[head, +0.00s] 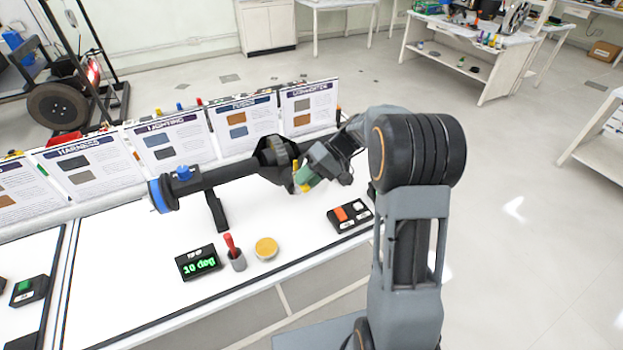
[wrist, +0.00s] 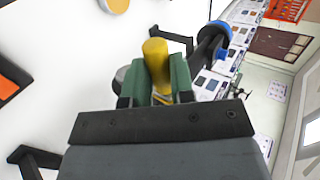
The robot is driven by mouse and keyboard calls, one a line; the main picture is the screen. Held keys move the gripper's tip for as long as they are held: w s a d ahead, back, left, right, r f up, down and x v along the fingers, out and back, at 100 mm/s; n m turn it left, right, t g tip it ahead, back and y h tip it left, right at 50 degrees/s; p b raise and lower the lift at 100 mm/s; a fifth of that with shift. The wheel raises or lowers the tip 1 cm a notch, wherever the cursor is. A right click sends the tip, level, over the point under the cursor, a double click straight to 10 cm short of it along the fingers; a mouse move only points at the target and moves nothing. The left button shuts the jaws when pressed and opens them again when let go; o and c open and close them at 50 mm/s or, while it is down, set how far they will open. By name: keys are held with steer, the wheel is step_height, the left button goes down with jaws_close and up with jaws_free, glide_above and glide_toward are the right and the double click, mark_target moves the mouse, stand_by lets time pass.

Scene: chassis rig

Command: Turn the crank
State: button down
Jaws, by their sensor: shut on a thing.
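The crank assembly is a dark horizontal shaft (head: 222,175) with a blue ring at its left end and a dark ribbed round part (head: 277,152) at its right end. It stands over the white bench. A yellow handle (wrist: 155,52) sits between the green fingers of my gripper (wrist: 154,82) in the wrist view. In the head view my gripper (head: 303,177) is at the right end of the shaft, shut on the yellow handle, with small yellow parts showing above and below the fingers. The handle's joint to the crank is hidden.
A small display (head: 198,262) reads 10 deg in green. A black box with an orange button (head: 349,214) lies to the right. Sign boards (head: 172,145) line the back.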

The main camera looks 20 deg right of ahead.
stand_by(0.3)
steer(key=c, duration=1)
jaws_free()
steer(key=v, duration=1.3)
steer(key=shift+w+d+r+b, duration=0.1)
steer(key=shift+d+r+b, duration=0.1)
steer(key=shift+d+b, duration=0.15)
